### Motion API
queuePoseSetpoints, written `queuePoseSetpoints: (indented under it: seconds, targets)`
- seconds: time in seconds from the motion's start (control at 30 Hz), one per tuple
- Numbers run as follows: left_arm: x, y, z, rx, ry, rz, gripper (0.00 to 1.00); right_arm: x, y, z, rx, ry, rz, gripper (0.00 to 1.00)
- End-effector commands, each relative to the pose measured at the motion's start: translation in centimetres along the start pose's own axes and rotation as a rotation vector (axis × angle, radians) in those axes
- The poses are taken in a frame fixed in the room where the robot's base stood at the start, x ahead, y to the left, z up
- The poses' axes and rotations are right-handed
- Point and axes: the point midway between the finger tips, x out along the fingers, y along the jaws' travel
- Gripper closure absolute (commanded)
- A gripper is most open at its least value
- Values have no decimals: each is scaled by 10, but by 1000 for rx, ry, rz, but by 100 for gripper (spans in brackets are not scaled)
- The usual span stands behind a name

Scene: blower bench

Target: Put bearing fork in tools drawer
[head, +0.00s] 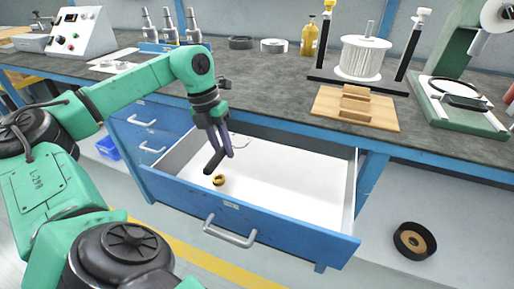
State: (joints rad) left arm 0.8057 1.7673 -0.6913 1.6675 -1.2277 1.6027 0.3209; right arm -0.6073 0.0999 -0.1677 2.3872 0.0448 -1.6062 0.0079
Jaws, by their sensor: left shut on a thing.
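My left gripper (214,142) is inside the space above the open blue drawer (275,222), pointing down. It is shut on a dark, slim piece (213,161), which appears to be the bearing fork; a purplish part shows beside it. The fingers hide much of the piece, and its lower end hangs over the drawer's white floor. I cannot tell whether it touches the floor. The drawer's front label is too small to read. My right gripper is not in view.
A small yellow-and-dark ring (219,180) lies in the drawer near its front wall. The drawer's right part is clear.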

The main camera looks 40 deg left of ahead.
Motion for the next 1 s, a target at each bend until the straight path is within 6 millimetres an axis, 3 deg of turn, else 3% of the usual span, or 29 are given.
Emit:
queuePoseSetpoints:
  seconds: [0.1, 0.3, 0.43, 0.57, 0.63, 0.73, 1.0]
  targets:
    - [4, -42, 0, 14, -1, -9, 100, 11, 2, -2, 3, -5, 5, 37]
    - [18, -108, 0, 14, -1, -8, 100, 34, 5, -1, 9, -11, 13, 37]
    - [26, -138, 0, 8, -1, -5, 100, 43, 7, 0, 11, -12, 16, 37]
    - [31, -157, -1, 8, -1, -4, 100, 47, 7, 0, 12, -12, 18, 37]
    - [51, -149, -1, 0, 2, 2, 100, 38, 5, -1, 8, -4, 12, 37]
    - [66, -146, -1, -1, 0, 1, 100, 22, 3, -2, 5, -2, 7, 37]
    - [66, -146, -1, 1, 0, -1, 100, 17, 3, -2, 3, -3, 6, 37]
